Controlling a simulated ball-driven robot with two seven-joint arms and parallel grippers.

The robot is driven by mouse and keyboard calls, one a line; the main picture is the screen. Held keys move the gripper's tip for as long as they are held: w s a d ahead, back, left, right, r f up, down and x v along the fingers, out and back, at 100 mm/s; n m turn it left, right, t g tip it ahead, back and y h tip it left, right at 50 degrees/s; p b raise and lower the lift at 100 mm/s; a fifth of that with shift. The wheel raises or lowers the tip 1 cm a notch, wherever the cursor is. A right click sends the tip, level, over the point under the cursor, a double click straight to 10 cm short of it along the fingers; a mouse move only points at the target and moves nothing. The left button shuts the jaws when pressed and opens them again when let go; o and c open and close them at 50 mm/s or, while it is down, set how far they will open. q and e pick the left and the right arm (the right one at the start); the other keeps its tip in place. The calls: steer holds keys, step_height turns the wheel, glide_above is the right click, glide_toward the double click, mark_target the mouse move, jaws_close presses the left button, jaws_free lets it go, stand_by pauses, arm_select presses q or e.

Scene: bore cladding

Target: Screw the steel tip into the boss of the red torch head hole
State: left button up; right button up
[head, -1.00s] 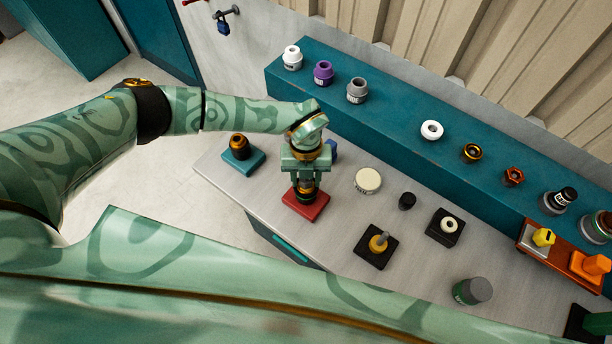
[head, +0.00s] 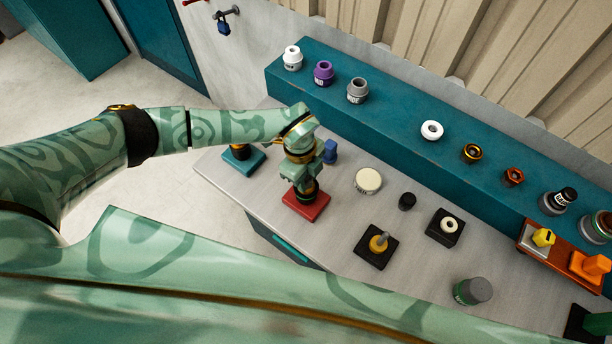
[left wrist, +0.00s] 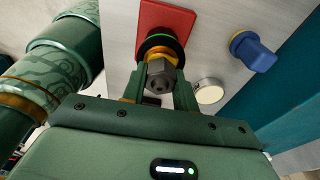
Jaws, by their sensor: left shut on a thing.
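The red torch head has a red square base (head: 306,206) on the grey bench, and the base also shows in the left wrist view (left wrist: 178,16). On it stands a dark body with a green ring (left wrist: 160,41) and a brass-coloured part. The grey steel tip (left wrist: 161,74), with a hex end and a central hole, sits over this boss in line with it. How deep it is seated cannot be told. My left gripper (head: 303,186) points down over the red base and is shut on the steel tip. My right gripper is not in view.
A teal base (head: 237,167) with a dark and orange head stands to the left. A blue knob (head: 330,151), a cream disc (head: 368,180) and a small black cylinder (head: 407,201) stand to the right. The teal shelf (head: 395,125) behind carries several rings and nozzles.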

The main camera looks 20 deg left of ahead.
arm_select(q)
steer(key=m, duration=0.6)
steer(key=shift+g+y, duration=0.3)
steer(key=shift+g, duration=0.1)
steer(key=o, duration=0.8)
steer(key=shift+f, duration=0.1)
steer(key=shift+o, duration=0.2)
step_height(320, 180, up, 12)
steer(key=w, duration=0.1)
steer(key=shift+a, duration=0.45)
